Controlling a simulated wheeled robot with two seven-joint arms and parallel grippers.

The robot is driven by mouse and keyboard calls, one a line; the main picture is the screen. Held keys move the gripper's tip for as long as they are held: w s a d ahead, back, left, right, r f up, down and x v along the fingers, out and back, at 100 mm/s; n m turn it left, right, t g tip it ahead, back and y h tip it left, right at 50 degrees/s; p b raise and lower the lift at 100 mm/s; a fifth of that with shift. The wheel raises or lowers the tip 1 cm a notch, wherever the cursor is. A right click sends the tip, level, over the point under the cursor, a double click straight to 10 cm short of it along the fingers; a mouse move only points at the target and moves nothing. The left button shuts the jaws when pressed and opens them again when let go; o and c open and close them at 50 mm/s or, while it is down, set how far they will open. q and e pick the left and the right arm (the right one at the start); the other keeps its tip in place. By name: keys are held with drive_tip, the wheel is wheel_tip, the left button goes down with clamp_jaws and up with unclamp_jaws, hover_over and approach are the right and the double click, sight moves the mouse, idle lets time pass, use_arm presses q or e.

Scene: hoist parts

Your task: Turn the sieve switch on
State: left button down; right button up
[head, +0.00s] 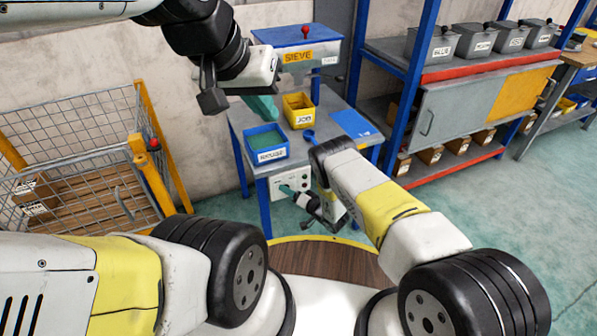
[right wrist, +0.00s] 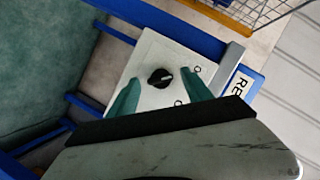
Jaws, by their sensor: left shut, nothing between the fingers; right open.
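The sieve (head: 318,50) is a blue-topped machine with a yellow SIEVE label, at the back of the blue-framed table. A pale switch box (head: 305,181) is mounted low at the table's front. In the right wrist view, its round black switch knob (right wrist: 160,78) has a white mark pointing right, towards one of two small printed marks whose meaning I cannot tell. My right gripper (head: 287,190) is open at the box, with its teal fingers on either side of the knob; contact cannot be told. My left gripper (head: 263,106) is shut and empty above the table.
A blue-rimmed bin (head: 266,155) and a yellow JOB bin (head: 299,122) stand on the table. A wire cage (head: 80,145) with yellow posts is at left. Blue shelving with grey bins (head: 430,45) is at right. Floor between table and shelving is clear.

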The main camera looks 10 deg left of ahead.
clamp_jaws()
drive_tip(key=shift+s+a+r+n+t+h, duration=0.15)
drive_tip(key=shift+n+t+h, duration=0.7)
drive_tip(key=shift+n, duration=1)
drive_tip(key=shift+s+a+f+n+t+h, duration=0.1)
drive_tip(key=shift+a+n+t+h, duration=0.2)
drive_tip(key=shift+n+h, duration=1.25)
drive_tip(key=shift+s+a+r+n+t+h, duration=0.1)
drive_tip(key=shift+n+t+h, duration=0.65)
drive_tip(key=shift+n, duration=1.35)
